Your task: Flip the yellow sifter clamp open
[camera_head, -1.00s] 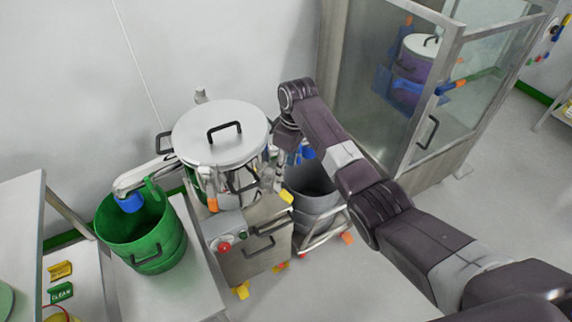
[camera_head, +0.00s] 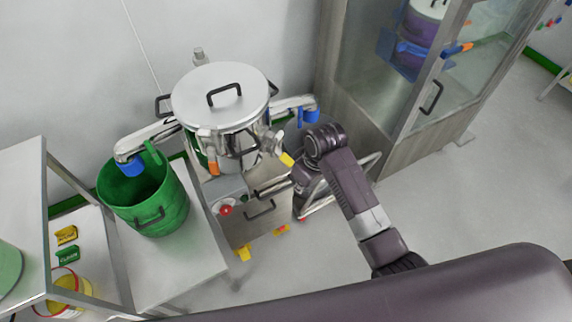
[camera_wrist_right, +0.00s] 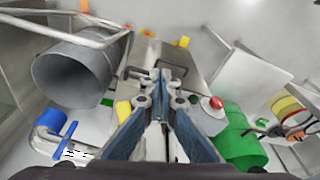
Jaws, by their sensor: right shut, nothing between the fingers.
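The sifter is a steel drum with a round lid (camera_head: 220,95) and a black lid handle. The yellow clamp (camera_head: 287,159) sticks out at the right of its lower side, close to my right wrist. A yellow piece, probably the same clamp, shows in the right wrist view (camera_wrist_right: 123,111), left of the fingers. My right gripper (camera_head: 262,192) is shut and empty, below and slightly left of the clamp, in front of the sifter's base. Its fingers also show together in the wrist view (camera_wrist_right: 165,74). I cannot tell whether it touches anything. My left gripper is out of view.
An orange clamp (camera_head: 213,168) is on the sifter's front. A green bucket (camera_head: 145,205) stands on the left bench under a blue-tipped outlet. A grey bin (camera_wrist_right: 72,75) is close to the gripper. A red button (camera_head: 225,210) is on the base. A glass cabinet stands right.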

